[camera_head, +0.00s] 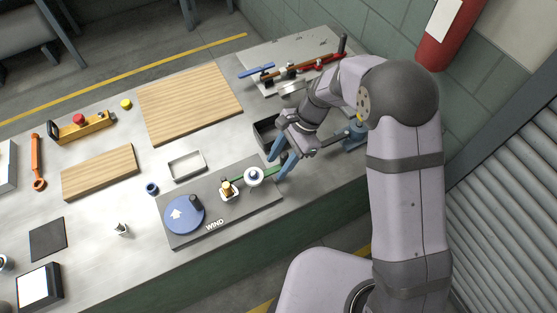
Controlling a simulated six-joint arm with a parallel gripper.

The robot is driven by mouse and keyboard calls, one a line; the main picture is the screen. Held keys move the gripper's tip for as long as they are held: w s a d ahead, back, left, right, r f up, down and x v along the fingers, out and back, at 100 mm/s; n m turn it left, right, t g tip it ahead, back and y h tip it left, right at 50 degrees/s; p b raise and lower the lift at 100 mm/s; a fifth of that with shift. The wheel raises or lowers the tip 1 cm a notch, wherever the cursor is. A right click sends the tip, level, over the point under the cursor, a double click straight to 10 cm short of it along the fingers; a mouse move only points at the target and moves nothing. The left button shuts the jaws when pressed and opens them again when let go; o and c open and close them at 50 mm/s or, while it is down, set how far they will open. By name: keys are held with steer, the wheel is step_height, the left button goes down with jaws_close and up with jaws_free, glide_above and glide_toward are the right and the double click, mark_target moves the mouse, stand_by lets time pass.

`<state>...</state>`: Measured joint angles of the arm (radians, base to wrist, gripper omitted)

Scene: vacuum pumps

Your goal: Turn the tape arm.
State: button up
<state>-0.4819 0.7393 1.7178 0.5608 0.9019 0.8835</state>
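A dark base plate (240,212) marked WIND lies at the front edge of the workbench. On its left is a blue disc (184,214) with a white arrow. A small brass-coloured post on a white mount (228,189) stands near the middle. A white and blue roll (254,175) sits to its right, with a green strip (238,180) beside it; this looks like the tape arm, but its full shape is unclear. My gripper (275,168) has its blue fingers apart, close to the right of the roll. Nothing shows between the fingers; contact with the strip cannot be told.
A dark open box (266,132) stands just behind my gripper, and a blue vise-like tool (355,137) lies to its right.

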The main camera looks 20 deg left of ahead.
steer(key=shift+p+v, duration=0.65)
steer(key=shift+v, duration=0.25)
steer(key=p+v, duration=0.5)
steer(key=shift+r, duration=0.4)
steer(key=shift+w+d, duration=0.1)
steer(key=shift+d, duration=0.05)
steer(key=shift+d, duration=0.1)
steer(key=s+d+n+t+h+b, duration=0.1)
steer(key=s+d, duration=0.5)
steer(key=d, duration=0.7)
steer(key=s+d+r+n+t+h+b, duration=0.1)
steer(key=s+d+n+b, duration=0.5)
steer(key=d, duration=0.7)
steer(key=shift+n+t+h, duration=0.8)
steer(key=shift+n+h, duration=0.1)
steer(key=shift+n, duration=0.2)
